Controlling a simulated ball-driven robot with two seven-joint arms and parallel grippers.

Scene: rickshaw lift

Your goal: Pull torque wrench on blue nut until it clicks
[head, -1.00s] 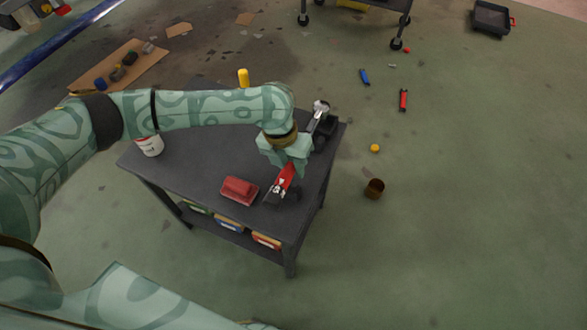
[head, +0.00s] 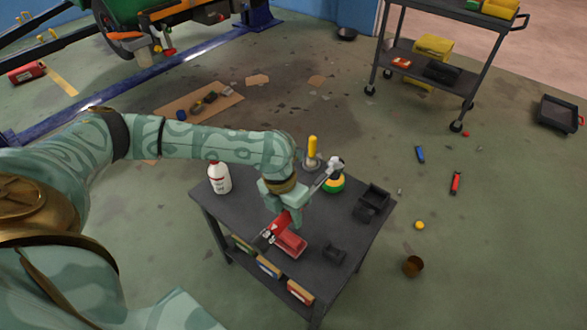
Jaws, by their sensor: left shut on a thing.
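My left gripper (head: 286,213) is shut on the torque wrench, around the red handle (head: 277,229). The wrench's bright metal head end (head: 334,164) points up and right, and the red end points down and left. The wrench is held above the dark workbench (head: 245,208), clear of two black cradles (head: 372,201) on its right side. I cannot make out a blue nut. A raised vehicle (head: 165,18) with a wheel (head: 118,30) shows at the top left. My right gripper is not in view.
On the bench stand a white bottle (head: 219,178), a yellow-handled tool (head: 312,150), a green and yellow round item (head: 335,184) and a red block (head: 291,243). A dark cart (head: 443,80) stands at the upper right. Small tools lie on the open floor at right.

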